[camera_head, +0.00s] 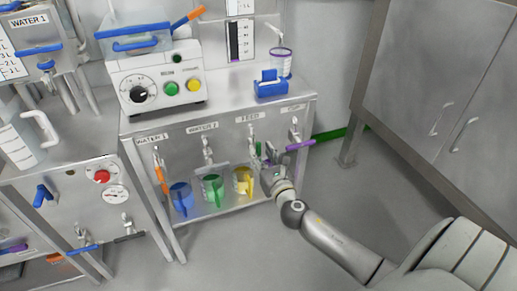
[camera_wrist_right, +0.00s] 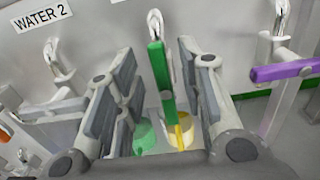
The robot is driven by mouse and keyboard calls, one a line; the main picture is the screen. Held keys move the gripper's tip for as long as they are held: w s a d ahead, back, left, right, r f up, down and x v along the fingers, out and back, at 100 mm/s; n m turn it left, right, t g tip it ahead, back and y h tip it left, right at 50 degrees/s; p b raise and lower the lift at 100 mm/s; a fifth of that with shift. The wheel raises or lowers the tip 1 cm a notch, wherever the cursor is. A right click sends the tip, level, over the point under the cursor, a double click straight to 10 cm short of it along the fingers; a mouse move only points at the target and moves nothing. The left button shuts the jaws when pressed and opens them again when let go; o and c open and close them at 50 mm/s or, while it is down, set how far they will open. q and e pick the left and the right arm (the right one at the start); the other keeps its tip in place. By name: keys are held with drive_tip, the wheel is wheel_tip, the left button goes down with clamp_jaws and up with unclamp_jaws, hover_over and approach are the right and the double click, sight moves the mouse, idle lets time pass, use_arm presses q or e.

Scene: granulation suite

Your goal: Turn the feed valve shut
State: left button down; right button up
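The feed valve (camera_head: 252,137) is on the steel front panel under the FEED label. Its green handle (camera_wrist_right: 160,78) hangs nearly straight down below the silver valve body in the right wrist view. In the head view the green handle (camera_head: 258,150) is partly covered by my right gripper (camera_head: 272,161). In the wrist view my right gripper (camera_wrist_right: 165,90) is open, with one grey finger on each side of the green handle. A gap shows left of the handle; whether the right finger touches it I cannot tell. My left gripper is not in view.
A purple handle (camera_head: 300,145) sticks out just right of my right gripper. An orange handle (camera_head: 162,178) hangs at the WATER 1 valve. Blue (camera_head: 181,197), green (camera_head: 212,188) and yellow (camera_head: 243,181) jugs stand below the valves. Open floor lies right of the bench.

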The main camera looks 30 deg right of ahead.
sight(259, 149)
drive_tip(key=shift+x, duration=1.6)
clamp_jaws()
